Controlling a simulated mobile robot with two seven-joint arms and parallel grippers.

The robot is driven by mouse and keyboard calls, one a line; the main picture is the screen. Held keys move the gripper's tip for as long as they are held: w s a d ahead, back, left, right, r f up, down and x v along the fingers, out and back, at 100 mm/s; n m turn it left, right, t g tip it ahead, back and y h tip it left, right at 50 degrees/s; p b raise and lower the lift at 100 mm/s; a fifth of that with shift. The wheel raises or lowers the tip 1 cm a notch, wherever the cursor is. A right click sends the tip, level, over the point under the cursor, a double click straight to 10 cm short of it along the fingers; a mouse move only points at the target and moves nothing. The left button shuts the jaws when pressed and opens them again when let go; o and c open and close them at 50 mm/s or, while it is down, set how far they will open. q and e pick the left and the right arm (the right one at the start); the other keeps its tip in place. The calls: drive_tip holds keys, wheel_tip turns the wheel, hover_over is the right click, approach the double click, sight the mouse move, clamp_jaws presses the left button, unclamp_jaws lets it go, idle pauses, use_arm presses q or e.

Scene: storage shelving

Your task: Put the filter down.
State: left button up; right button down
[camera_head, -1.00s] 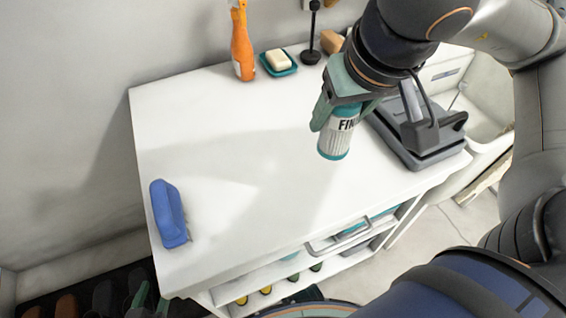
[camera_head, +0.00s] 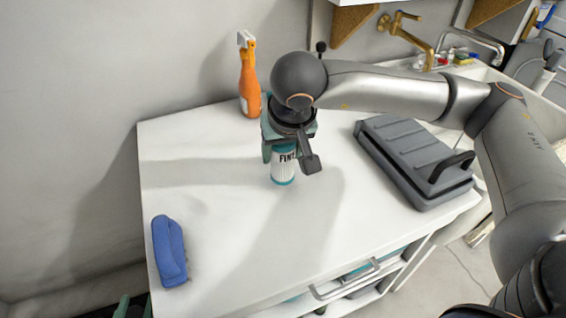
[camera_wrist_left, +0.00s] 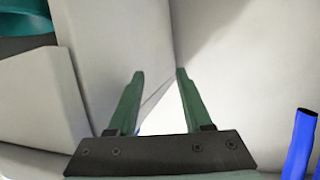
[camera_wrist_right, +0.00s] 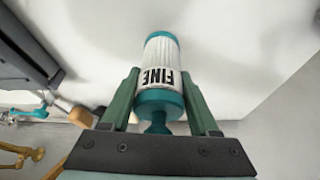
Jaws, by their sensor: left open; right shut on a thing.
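The filter (camera_head: 284,165) is a white pleated cylinder with teal ends and the word FINE on it. It is upright at the white counter top (camera_head: 225,215), near its middle; I cannot tell whether its base touches the surface. My right gripper (camera_head: 287,150) comes down from above and is shut on its upper end. The right wrist view shows the filter (camera_wrist_right: 160,75) between the green fingers of the right gripper (camera_wrist_right: 160,90).
A blue brush (camera_head: 168,250) lies at the counter's left front. An orange bottle (camera_head: 249,85) stands at the back. A grey case (camera_head: 415,160) lies to the right. The counter left of the filter is clear.

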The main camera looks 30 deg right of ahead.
sight(283, 164)
wheel_tip(283, 164, down, 3)
drive_tip(key=shift+r, duration=0.15)
use_arm(q)
drive_tip(key=r, duration=0.1)
drive_tip(key=w+r+t, duration=0.1)
drive_tip(key=shift+r, duration=0.4)
drive_tip(key=shift+w+r+m+t+b, duration=0.2)
drive_tip(key=shift+r+m+t+b, duration=0.1)
drive_tip(key=shift+r+t, duration=0.25)
use_arm(e)
drive_tip(key=shift+f, duration=0.2)
drive_tip(key=shift+c, duration=0.7)
unclamp_jaws()
use_arm(q)
drive_tip(key=shift+w+r+h, duration=0.1)
drive_tip(key=shift+r+h, duration=0.2)
drive_tip(key=shift+r, duration=0.35)
drive_tip(key=shift+f, duration=0.15)
